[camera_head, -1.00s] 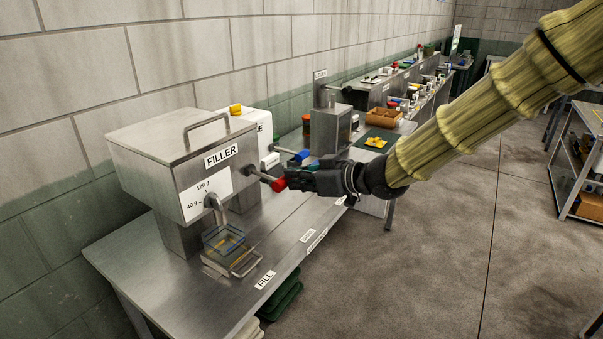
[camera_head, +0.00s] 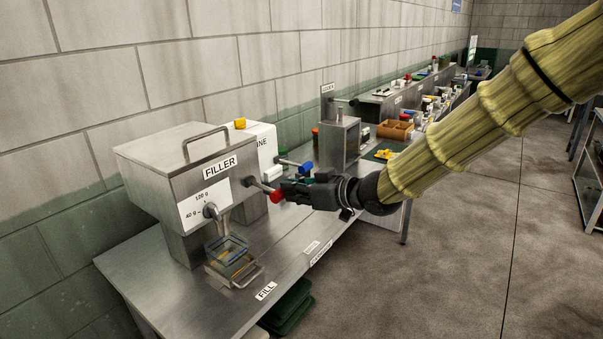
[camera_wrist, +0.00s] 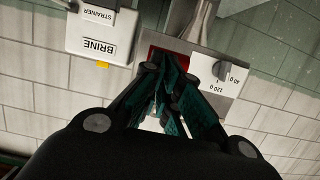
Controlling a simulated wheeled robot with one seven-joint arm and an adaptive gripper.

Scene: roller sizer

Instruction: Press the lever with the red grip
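The steel filler (camera_head: 165,165) stands at the left of the bench. Its lever with the red grip (camera_head: 275,196) sticks out from the right side of the front. My gripper (camera_head: 288,190) is level with the red grip, its fingertips right beside the end of it. In the wrist view, the fingers (camera_wrist: 170,72) converge with the tips close together, and the red grip (camera_wrist: 153,53) shows behind them, partly hidden. The gripper looks shut with nothing between the fingers. I cannot tell whether the tips touch the grip.
The white brine box (camera_head: 262,140) with a blue-grip lever (camera_head: 305,167) stands just behind the filler. A clear container (camera_head: 228,249) sits on a tray under the filler's spout (camera_head: 212,210). Open floor (camera_head: 450,250) lies to the right of the bench.

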